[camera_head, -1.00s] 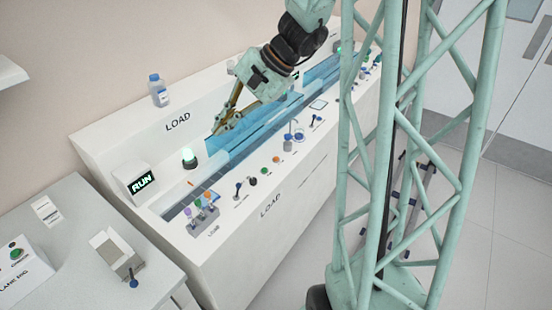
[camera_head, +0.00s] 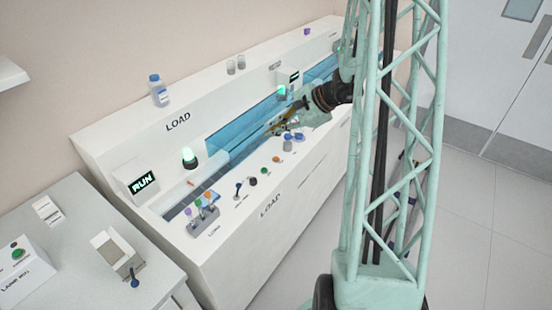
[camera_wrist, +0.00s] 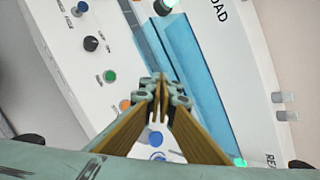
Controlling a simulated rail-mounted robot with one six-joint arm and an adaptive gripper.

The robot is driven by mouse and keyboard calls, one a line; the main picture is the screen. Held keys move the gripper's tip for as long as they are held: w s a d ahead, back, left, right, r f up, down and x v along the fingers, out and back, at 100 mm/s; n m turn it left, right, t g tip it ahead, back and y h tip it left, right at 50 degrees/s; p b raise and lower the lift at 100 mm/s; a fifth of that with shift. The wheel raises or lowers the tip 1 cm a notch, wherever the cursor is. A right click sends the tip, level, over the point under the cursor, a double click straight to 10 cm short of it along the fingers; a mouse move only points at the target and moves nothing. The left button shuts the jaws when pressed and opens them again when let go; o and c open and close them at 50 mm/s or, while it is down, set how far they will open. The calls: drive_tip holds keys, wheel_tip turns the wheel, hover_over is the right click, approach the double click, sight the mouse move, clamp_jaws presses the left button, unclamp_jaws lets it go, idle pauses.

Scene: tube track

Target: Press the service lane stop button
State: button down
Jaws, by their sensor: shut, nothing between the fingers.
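No label that I can read marks the service lane stop button. On the white LOAD console's front ledge are a green button (camera_head: 264,171) and an orange button (camera_head: 276,159).
A black knob (camera_head: 252,181), a blue-topped lever (camera_head: 238,190) and a tube rack (camera_head: 203,222) line the ledge. A green beacon (camera_head: 190,158) and a RUN display (camera_head: 142,183) stand at the console's left. A blue-capped bottle (camera_head: 157,90) stands behind.

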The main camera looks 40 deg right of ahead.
drive_tip(key=shift+s+d+f+m, duration=0.2)
drive_tip(key=shift+d+f+m, duration=0.1)
drive_tip(key=shift+d+f, duration=0.7)
drive_tip(key=b, duration=0.3)
hover_over(277, 159)
drive_tip(key=shift+f, duration=3)
drive_tip(key=shift+f+b, duration=1.2)
drive_tip(key=shift+b, duration=0.05)
drive_tip(key=shift+f+b, duration=0.45)
drive_tip(key=shift+f, duration=0.05)
drive_tip(key=shift+f, duration=0.45)
drive_tip(key=shift+r, duration=0.9)
